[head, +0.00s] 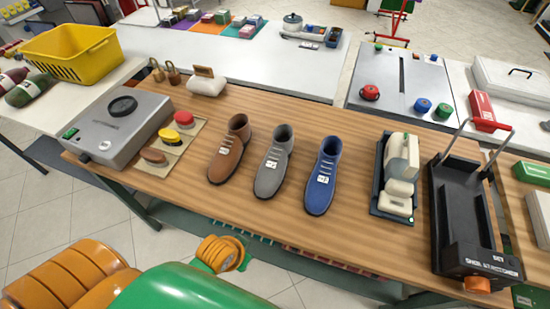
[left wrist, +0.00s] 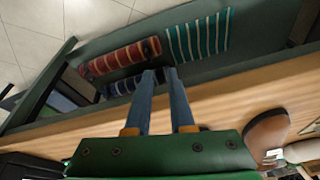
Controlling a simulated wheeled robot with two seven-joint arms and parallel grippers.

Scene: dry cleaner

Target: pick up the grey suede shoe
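The grey suede shoe (head: 272,165) stands upright on the wooden table, toe toward me, with a white tag on its front. It is between a brown shoe (head: 229,150) on its left and a blue shoe (head: 323,175) on its right, apart from both. My left gripper (left wrist: 161,74) is in the left wrist view, its two blue-grey fingers apart with nothing between them. It is near the table's front edge, with the brown shoe (left wrist: 265,136) to its right. A pale shape at that view's right edge is too cut off to name. My right gripper is not in view.
The wooden tabletop (head: 150,190) is clear in front of the shoes. A grey machine (head: 113,118) and polish-coloured pads (head: 172,140) lie left. A white device on a tray (head: 398,180) and a black stand (head: 465,225) are right. Striped items (left wrist: 196,40) lie below the table edge.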

